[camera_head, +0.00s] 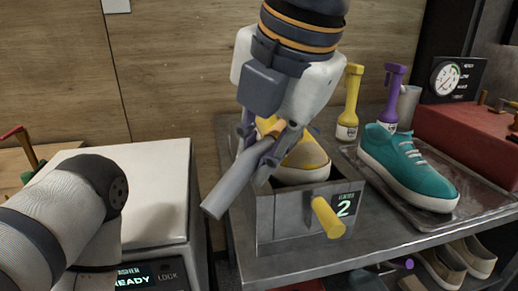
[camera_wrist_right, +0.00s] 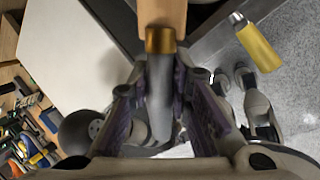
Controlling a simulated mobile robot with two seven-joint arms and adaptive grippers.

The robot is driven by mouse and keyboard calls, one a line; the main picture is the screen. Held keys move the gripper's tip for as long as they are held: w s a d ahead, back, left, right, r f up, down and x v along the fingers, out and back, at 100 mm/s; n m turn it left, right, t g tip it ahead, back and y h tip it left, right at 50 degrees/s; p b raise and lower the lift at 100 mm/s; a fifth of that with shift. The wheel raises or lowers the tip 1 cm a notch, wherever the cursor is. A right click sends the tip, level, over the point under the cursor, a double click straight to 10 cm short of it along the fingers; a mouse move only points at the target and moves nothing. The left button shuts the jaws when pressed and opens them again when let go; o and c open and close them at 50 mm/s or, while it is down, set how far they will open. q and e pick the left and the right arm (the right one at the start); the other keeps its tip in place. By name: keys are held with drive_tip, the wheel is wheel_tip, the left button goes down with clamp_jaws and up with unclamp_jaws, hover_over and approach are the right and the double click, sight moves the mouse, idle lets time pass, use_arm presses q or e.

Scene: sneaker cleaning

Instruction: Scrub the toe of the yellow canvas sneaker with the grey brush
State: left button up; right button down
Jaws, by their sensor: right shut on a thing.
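The yellow canvas sneaker (camera_head: 306,158) sits in an open grey metal box (camera_head: 285,223) marked 2, its pale-soled toe showing above the rim. My right gripper (camera_head: 263,152) is above the left part of the box and is shut on the grey brush (camera_head: 228,188). The brush's grey handle slants down to the left. In the right wrist view, the brush (camera_wrist_right: 160,75) has a brass band and a wooden part beyond the fingers. Its bristles cannot be made out, nor whether they touch the shoe. My gripper hides part of the sneaker. My left gripper is out of view.
A yellow handle (camera_head: 327,217) sticks out from the box front. A teal sneaker (camera_head: 408,168) stands on a metal tray (camera_head: 443,221) to the right. Yellow (camera_head: 349,103) and purple (camera_head: 393,98) bottles stand behind. A white machine (camera_head: 160,190) is at left, near my left arm.

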drive_tip(key=shift+w+f, duration=0.25)
drive_tip(key=shift+f, duration=0.75)
drive_tip(key=shift+w+d, duration=0.4)
drive_tip(key=shift+d, duration=0.85)
drive_tip(key=shift+w+d, duration=0.45)
drive_tip(key=shift+d, duration=0.85)
drive_tip(key=shift+w+d, duration=0.4)
drive_tip(key=shift+d, duration=0.85)
drive_tip(key=shift+s+a+r, duration=0.1)
drive_tip(key=shift+s+a, duration=0.35)
drive_tip(key=shift+a, duration=0.85)
drive_tip(key=shift+s+a, duration=0.4)
drive_tip(key=shift+a, duration=0.9)
drive_tip(key=shift+s+a+r, duration=0.1)
drive_tip(key=shift+s+a, duration=0.35)
drive_tip(key=shift+a, duration=0.85)
drive_tip(key=shift+w+a+v, duration=0.1)
drive_tip(key=shift+a+v, duration=0.1)
drive_tip(key=shift+v, duration=1.3)
drive_tip(key=shift+w+a+v, duration=0.1)
drive_tip(key=shift+a+v, duration=0.1)
drive_tip(key=shift+v, duration=1.25)
drive_tip(key=shift+r, duration=0.3)
